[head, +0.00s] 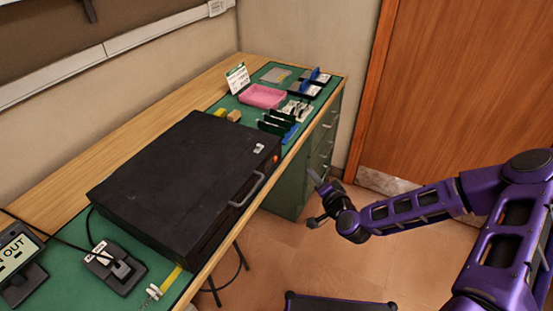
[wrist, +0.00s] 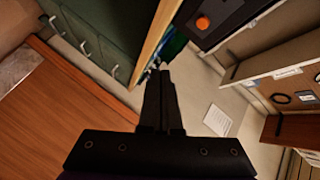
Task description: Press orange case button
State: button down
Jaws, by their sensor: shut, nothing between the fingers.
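The black case (head: 190,180) lies closed on the green mat of the workbench, with a grey handle on its front side. A small orange button (head: 275,159) shows on the case's front side near its right end. In the wrist view the orange button (wrist: 203,22) is round and sits on the dark case side (wrist: 215,12) at the top, right of the fingers. My gripper (head: 314,178) is off the bench's front edge, right of the case and apart from it. In the wrist view my gripper (wrist: 160,72) has its fingers together with nothing between them.
A pink tray (head: 263,96), small tools and a sign (head: 237,78) stand at the bench's far end. Green drawers (head: 318,150) are under it. A wooden door (head: 465,90) is at the right. The floor before the case is mostly free, with a dark stool-like top at the bottom.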

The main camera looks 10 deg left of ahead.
aim_at(276, 159)
jog(key=shift+a, duration=0.1)
jog(key=w+a, duration=0.3)
jog(key=a, duration=0.5)
jog(key=shift+p, duration=0.3)
jog(key=shift+a, duration=0.1)
dwell(1.9)
jog(key=shift+w+a, duration=0.15)
jog(key=shift+a, duration=0.2)
jog(key=shift+w+a+b, duration=0.15)
jog(key=shift+a+b, duration=0.15)
jog(key=shift+a, duration=0.1)
dwell(0.5)
jog(key=shift+d, duration=0.15)
dwell(0.3)
jog(key=shift+s+d, duration=0.3)
jog(key=shift+d, duration=0.35)
